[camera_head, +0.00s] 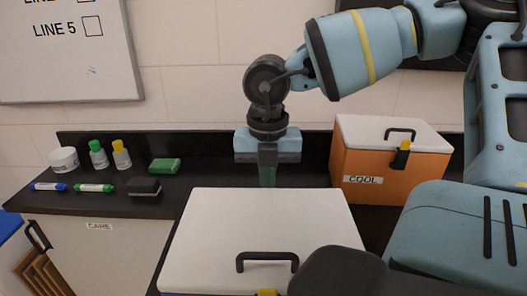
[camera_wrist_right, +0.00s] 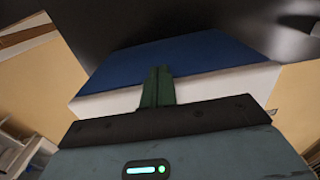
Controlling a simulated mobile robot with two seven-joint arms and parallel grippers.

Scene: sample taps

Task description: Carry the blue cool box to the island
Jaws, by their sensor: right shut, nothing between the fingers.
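A box with a white lid (camera_head: 262,222), a black handle and a yellow latch stands in the foreground of the head view. Only a sliver of blue body shows under its lid; in the right wrist view a blue wall (camera_wrist_right: 200,58) with a white lid edge fills the middle. My right gripper (camera_head: 267,177) points down just behind this box in the head view, its green fingers shut and empty. In the right wrist view the fingers (camera_wrist_right: 157,87) are in front of the blue wall; I cannot tell whether they touch it. My left gripper is not in view.
An orange box labelled COOL (camera_head: 372,163) stands on the dark counter (camera_head: 210,180) to the right. Two bottles (camera_head: 121,155), a white jar (camera_head: 64,160), two markers (camera_head: 94,188), a green sponge (camera_head: 164,166) and a black eraser (camera_head: 144,187) sit at the left.

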